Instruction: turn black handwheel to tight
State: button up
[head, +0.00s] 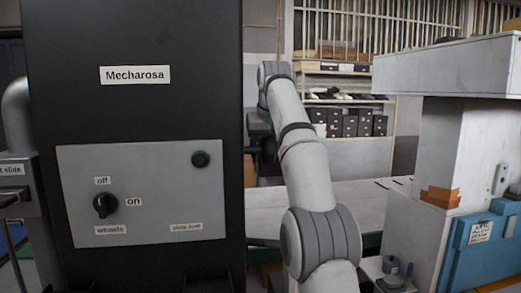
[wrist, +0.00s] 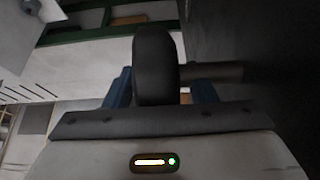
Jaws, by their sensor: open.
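In the wrist view the black handwheel (wrist: 155,62) stands nearly edge-on, its rounded rim toward me. A dark shaft (wrist: 215,72) runs from it to the right, toward a dark surface. My gripper (wrist: 163,82) is open, with one blue finger on each side of the wheel. The left finger looks close to the rim; a wider gap shows on the right. I cannot tell whether either finger touches it. In the head view the handwheel and my gripper cannot be made out; my arm reaches away beside the black machine cabinet (head: 165,40).
The cabinet's grey panel (head: 150,225) carries a black rotary switch (head: 105,205) marked off, on and wheels. A grey machine (head: 450,70) with a blue box (head: 490,240) stands at right. A pale bench (head: 365,205) lies beyond my arm, with shelves of boxes (head: 350,122) behind.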

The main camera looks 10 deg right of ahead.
jog(key=shift+r, duration=0.1)
jog(key=shift+s+r, duration=0.25)
jog(key=shift+r, duration=0.2)
jog(key=s+b, duration=0.7)
jog(key=s, duration=0.5)
jog(key=shift+b, duration=0.4)
